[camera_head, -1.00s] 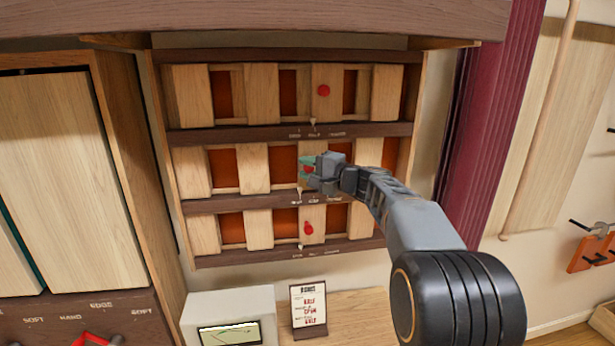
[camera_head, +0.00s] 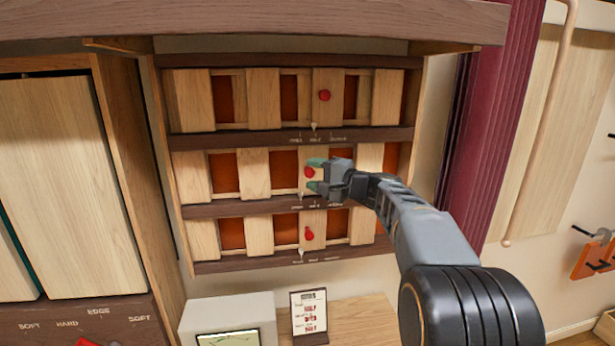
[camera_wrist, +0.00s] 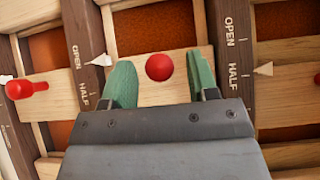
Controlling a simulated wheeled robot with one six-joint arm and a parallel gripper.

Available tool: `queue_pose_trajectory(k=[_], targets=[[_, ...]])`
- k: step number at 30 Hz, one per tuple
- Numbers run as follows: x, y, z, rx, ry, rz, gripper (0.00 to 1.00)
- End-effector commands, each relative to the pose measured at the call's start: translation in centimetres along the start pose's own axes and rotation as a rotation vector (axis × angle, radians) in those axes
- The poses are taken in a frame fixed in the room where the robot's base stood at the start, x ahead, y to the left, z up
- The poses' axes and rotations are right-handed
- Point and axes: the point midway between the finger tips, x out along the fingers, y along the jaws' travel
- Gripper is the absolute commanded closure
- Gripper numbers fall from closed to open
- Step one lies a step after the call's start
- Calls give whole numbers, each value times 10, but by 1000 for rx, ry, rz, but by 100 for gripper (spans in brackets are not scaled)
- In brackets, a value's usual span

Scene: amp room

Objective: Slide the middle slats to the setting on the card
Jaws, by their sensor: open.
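The middle row's slats (camera_head: 256,173) are pale wood over rust-red openings, with a red knob (camera_head: 309,172) on one slat. My gripper (camera_head: 317,175) is open at this knob. In the wrist view the knob (camera_wrist: 160,67) lies between the green fingertips (camera_wrist: 161,80), with a gap on each side. The middle row's white pointer (camera_wrist: 98,60) is beside OPEN on its dark rail (camera_wrist: 91,40). The card (camera_head: 309,314) stands below the rack with red words, too small to read surely.
The top row's knob (camera_head: 325,95) and bottom row's knob (camera_head: 309,235) are close above and below. The top row's pointer (camera_wrist: 263,69) is at HALF. A white box with a screen (camera_head: 228,318) stands left of the card.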

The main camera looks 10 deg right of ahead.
Motion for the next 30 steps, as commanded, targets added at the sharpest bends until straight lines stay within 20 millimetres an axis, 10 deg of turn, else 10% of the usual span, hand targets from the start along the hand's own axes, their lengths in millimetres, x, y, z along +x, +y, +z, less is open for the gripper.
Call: queue_pose_trajectory(k=[15, 30], targets=[[-98, 2, 0, -2, 2, 0, 46], [-116, 0, 0, -1, -1, 1, 46]])
